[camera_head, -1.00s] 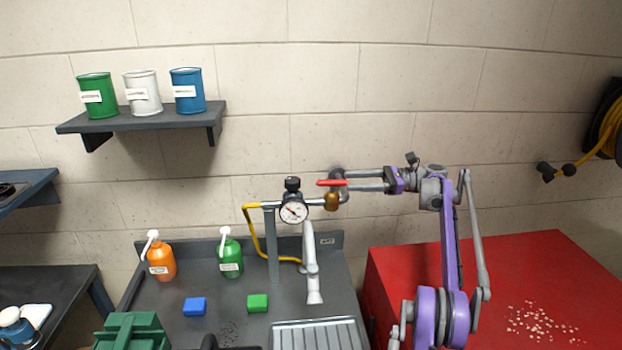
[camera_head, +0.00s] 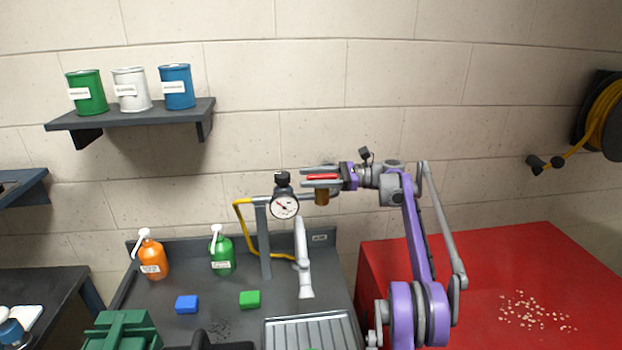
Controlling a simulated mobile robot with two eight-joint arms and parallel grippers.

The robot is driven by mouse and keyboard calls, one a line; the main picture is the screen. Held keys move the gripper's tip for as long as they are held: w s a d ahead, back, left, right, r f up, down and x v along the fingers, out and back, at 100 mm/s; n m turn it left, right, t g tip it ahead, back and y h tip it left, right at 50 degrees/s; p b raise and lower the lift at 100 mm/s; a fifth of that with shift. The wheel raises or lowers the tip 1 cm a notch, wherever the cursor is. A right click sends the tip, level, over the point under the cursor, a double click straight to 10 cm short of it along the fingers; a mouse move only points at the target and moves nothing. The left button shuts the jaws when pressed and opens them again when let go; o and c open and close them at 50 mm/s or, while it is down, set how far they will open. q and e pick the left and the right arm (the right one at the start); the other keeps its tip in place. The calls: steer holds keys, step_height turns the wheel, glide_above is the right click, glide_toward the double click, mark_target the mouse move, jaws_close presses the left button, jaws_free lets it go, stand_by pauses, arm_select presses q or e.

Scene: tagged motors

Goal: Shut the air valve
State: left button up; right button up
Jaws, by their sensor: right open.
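The air valve has a red lever handle (camera_head: 323,177) above a brass body (camera_head: 322,197), on the pipe to the right of a round pressure gauge (camera_head: 285,206). The lever lies level, roughly along the pipe line as seen here. My right gripper (camera_head: 305,177) reaches in from the right and is open, one finger above and one below the lever in the picture. The lever shows between the fingers; I cannot tell whether they touch it. My left gripper is not in view.
An orange bottle (camera_head: 152,258), a green bottle (camera_head: 222,254), a blue block (camera_head: 187,304) and a green block (camera_head: 250,299) stand on the grey bench. A yellow hose (camera_head: 241,222) runs beside the post. A red cabinet (camera_head: 470,285) is at right; a shelf (camera_head: 130,115) holds cans.

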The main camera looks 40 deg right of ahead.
steer(key=shift+c, duration=0.3)
jaws_close()
steer(key=shift+f, duration=0.1)
